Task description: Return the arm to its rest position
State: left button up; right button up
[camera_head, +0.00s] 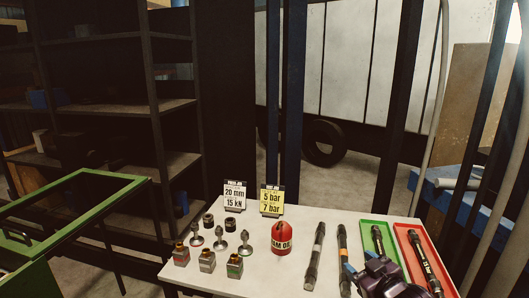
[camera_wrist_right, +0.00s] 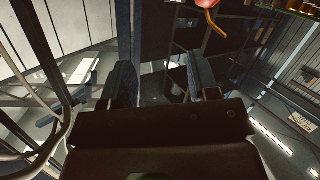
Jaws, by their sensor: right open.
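My right gripper (camera_head: 352,272) shows at the lower right of the head view, over the front right part of the white table (camera_head: 270,222). In the right wrist view its two fingers (camera_wrist_right: 163,85) stand wide apart with nothing between them. Part of the green tray (camera_head: 364,231) is hidden behind my gripper and arm. My left gripper is not in view.
A green frame (camera_head: 70,215) is at left, dark shelves behind.

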pick_arm(q)
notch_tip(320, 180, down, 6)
jog(key=b, duration=0.4)
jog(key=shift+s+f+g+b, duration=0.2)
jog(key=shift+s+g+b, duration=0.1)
jog(key=shift+b, duration=0.05)
pick_arm(e)
jog(key=s+d+f+m+g+h, duration=0.2)
jog(key=s+f, duration=1)
jog(key=s, duration=0.2)
jog(key=s+d+f+m+g+h, duration=0.1)
jog(key=s+f+m+h, duration=0.1)
jog(key=s+f, duration=1.1)
jog(key=shift+s+d+f+m+g, duration=0.35)
jog(key=shift+s+m, duration=0.35)
jog(key=shift+s, duration=0.55)
